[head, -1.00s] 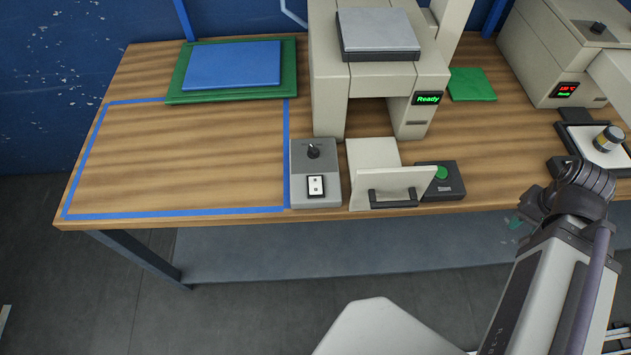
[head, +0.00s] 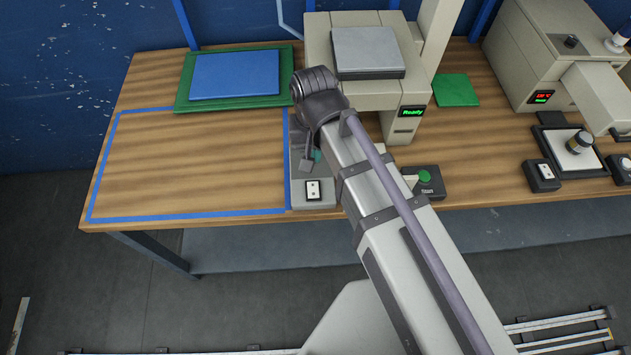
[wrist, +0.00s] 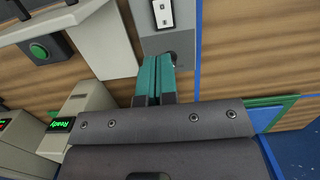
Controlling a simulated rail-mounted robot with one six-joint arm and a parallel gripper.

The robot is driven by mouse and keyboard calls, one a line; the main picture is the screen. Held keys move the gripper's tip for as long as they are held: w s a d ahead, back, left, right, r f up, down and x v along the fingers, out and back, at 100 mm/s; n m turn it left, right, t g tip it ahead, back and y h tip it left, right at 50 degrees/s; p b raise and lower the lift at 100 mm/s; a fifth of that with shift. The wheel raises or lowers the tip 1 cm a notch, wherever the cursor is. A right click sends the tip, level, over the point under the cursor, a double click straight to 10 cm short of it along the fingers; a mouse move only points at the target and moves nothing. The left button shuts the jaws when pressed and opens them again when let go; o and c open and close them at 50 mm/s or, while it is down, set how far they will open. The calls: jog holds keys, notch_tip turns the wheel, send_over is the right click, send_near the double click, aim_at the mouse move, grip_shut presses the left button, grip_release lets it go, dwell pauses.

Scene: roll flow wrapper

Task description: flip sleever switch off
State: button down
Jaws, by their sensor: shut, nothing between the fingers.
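A grey switch box (head: 327,201) stands at the front edge of the bench, with a white rocker switch (head: 313,190) on its near part. The wrist view shows the box (wrist: 178,42) and its rocker (wrist: 162,14) at the top. The black toggle lever on the box's far part is hidden behind my wrist in the head view. In the wrist view only a dark bit shows at my fingertips; contact cannot be told. My gripper (head: 316,157) is over the far part of the box. Its teal fingers (wrist: 157,57) are together and empty.
A beige machine with a "Ready" display (head: 413,112) stands behind. A black box with a green button (head: 425,178) is to the right. A green mat (head: 184,95) with a blue sheet (head: 235,75) lies back left. The blue-taped area (head: 190,165) is empty.

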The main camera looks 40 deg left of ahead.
aim_at(315, 194)
jog(key=f+b, duration=0.9)
jog(key=s+d+f+b, duration=0.1)
jog(key=f+b, duration=0.4)
jog(key=shift+s+d+f, duration=0.1)
